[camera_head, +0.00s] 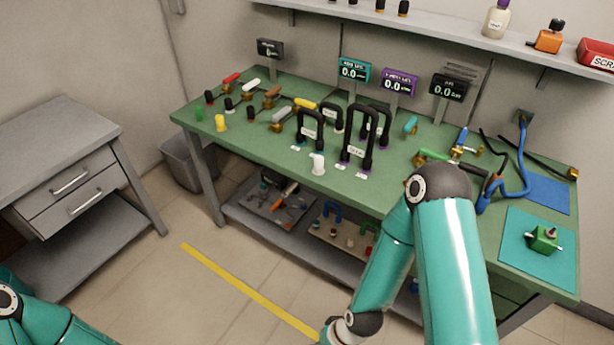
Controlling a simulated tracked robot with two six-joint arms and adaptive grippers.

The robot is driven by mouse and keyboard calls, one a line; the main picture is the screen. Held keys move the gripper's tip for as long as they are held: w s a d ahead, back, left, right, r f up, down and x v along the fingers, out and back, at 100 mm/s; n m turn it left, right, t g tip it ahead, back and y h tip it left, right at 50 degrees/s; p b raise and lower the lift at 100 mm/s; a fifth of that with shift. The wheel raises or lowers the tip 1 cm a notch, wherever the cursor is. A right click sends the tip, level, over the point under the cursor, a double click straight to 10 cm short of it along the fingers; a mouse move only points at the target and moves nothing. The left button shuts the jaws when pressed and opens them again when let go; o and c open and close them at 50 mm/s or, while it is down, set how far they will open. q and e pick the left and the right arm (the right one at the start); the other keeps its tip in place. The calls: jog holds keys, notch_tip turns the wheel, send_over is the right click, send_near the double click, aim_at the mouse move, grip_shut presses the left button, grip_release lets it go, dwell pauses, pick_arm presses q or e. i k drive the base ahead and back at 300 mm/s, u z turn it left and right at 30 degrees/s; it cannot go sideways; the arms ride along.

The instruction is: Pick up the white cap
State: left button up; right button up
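The white cap (318,164) stands upright near the front edge of the green workbench (262,143), in front of the black U-shaped handles. Nothing touches it. My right arm comes in from the bottom right, bends at an elbow over the bench, and runs down to a wrist at the bottom edge. Its gripper is out of the picture. Only a part of my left arm shows in the bottom left corner, and its gripper is out of the picture too. Neither gripper is seen near the cap.
Several black U-shaped handles (358,138) stand close behind the cap. A yellow cap (221,123) and a green cap (199,113) stand at the bench's left end. A teal mat (525,262) with a green block (544,238) lies at right. A grey drawer cabinet (50,150) stands left.

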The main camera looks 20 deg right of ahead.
aim_at(319, 160)
jog(key=z, duration=0.2)
jog(key=i, duration=0.9)
jog(key=u, duration=0.1)
